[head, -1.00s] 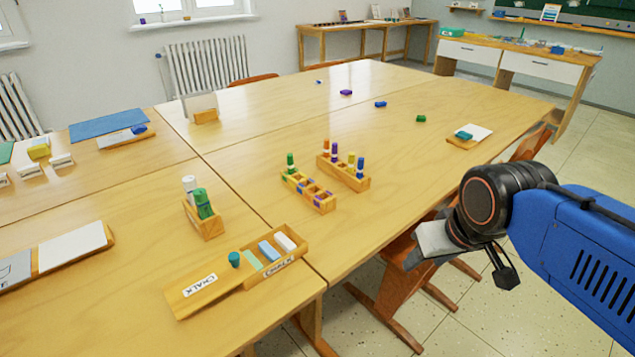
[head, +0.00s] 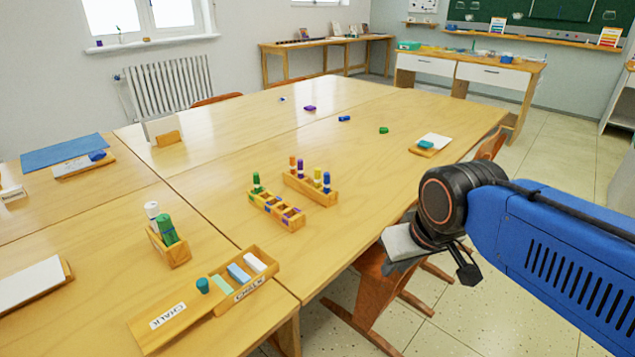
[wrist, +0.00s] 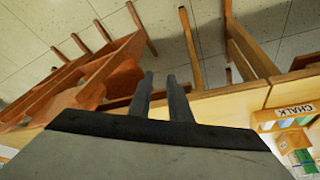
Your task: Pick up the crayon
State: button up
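Several crayon-like sticks, among them a green one (head: 256,183), a purple one (head: 300,170) and a blue one (head: 326,182), stand in two small wooden racks on the table. Short coloured pieces, purple (head: 310,108), blue (head: 344,118) and green (head: 383,130), lie loose farther back. I cannot tell which of these is the task's crayon. My gripper (head: 398,246) is beside the table's right edge, apart from all of them. In the wrist view its two fingers (wrist: 159,78) stand apart with nothing between them, pointing toward chairs and floor.
A chalk box (head: 200,310) and a holder with a green and a white stick (head: 172,254) stand near the front. Wooden chairs (head: 365,300) are tucked at the table's right side. The tabletop's middle (head: 215,160) has clear areas.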

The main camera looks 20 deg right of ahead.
jog(key=w+a+r+m+g, duration=0.2)
jog(key=w+r+m, duration=0.4)
jog(key=w+r, duration=0.75)
notch_tip(320, 180, up, 9)
jog(key=m+g, duration=0.3)
jog(key=m, duration=0.4)
send_over(318, 169)
notch_tip(318, 169, down, 17)
grip_shut()
